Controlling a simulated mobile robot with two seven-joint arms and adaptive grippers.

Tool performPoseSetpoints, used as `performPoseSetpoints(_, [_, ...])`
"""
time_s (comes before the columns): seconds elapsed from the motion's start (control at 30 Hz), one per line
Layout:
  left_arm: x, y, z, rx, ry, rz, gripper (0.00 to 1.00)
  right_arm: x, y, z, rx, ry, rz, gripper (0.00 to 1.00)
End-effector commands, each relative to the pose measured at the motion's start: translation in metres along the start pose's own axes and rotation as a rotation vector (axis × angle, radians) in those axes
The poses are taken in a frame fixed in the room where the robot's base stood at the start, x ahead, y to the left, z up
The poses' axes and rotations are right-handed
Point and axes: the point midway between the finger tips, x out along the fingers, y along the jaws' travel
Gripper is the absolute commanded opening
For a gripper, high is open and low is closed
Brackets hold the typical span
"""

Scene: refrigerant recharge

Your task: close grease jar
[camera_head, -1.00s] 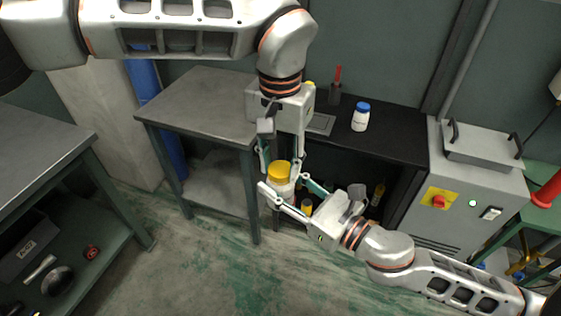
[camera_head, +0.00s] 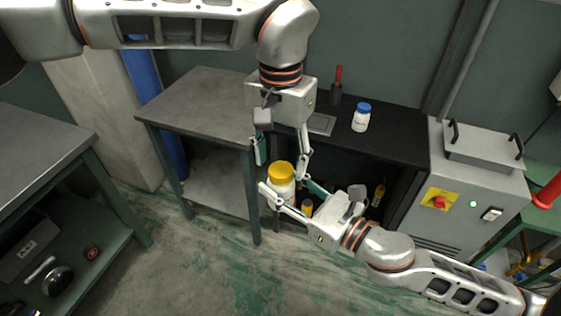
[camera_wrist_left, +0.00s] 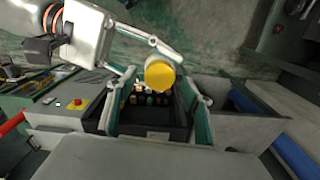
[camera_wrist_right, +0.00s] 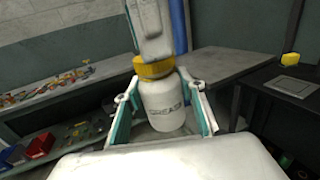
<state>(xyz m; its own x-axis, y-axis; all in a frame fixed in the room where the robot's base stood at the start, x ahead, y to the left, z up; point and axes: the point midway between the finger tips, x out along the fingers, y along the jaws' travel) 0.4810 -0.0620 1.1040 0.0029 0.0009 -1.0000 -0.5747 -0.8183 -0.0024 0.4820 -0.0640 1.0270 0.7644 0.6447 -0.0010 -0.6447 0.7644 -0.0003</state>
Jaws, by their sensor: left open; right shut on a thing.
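The grease jar is a white bottle (camera_wrist_right: 162,104) marked GREASE with a yellow lid (camera_head: 281,170) on top. It is upright in the air, in front of the benches. My right gripper (camera_head: 288,199) is shut on the jar's white body, with one finger on each side in the right wrist view. My left gripper (camera_head: 281,157) points down from above and is open. Its fingers are spread above and around the lid, apart from it as far as I can see. In the left wrist view the lid (camera_wrist_left: 159,73) shows between the left fingers. The lid's fit on the neck cannot be judged.
A white bottle with a blue cap (camera_head: 361,117) and a red-handled tool (camera_head: 337,88) stand on the black bench (camera_head: 395,128). A grey table (camera_head: 200,101) is behind on the left. A grey machine (camera_head: 465,190) stands at right. Open floor lies in front.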

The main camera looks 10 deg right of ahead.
Motion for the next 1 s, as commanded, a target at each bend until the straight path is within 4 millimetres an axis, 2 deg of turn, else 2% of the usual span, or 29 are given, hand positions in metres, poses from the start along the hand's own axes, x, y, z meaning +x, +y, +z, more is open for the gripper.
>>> performPoseSetpoints(0.1, [-0.017,0.0,-0.001,0.001,0.004,-0.001,0.51,0.0,0.0,0.001,0.0,-0.002,0.0,0.0])
performPoseSetpoints(0.23, [-0.029,0.0,0.0,0.001,0.002,-0.001,0.51,0.0,0.0,0.001,0.0,-0.002,0.0,0.0])
performPoseSetpoints(0.67, [-0.031,0.0,0.0,-0.04,0.001,0.0,0.48,0.0,0.0,0.001,0.0,-0.002,0.0,0.0])
performPoseSetpoints(0.77, [-0.031,0.001,0.0,-0.137,0.001,0.001,0.48,0.0,0.0,0.001,0.0,-0.002,0.0,0.0])
performPoseSetpoints(1.0, [-0.033,0.002,0.0,-0.553,0.0,-0.002,0.48,0.0,0.0,0.001,0.0,-0.002,0.0,0.0])
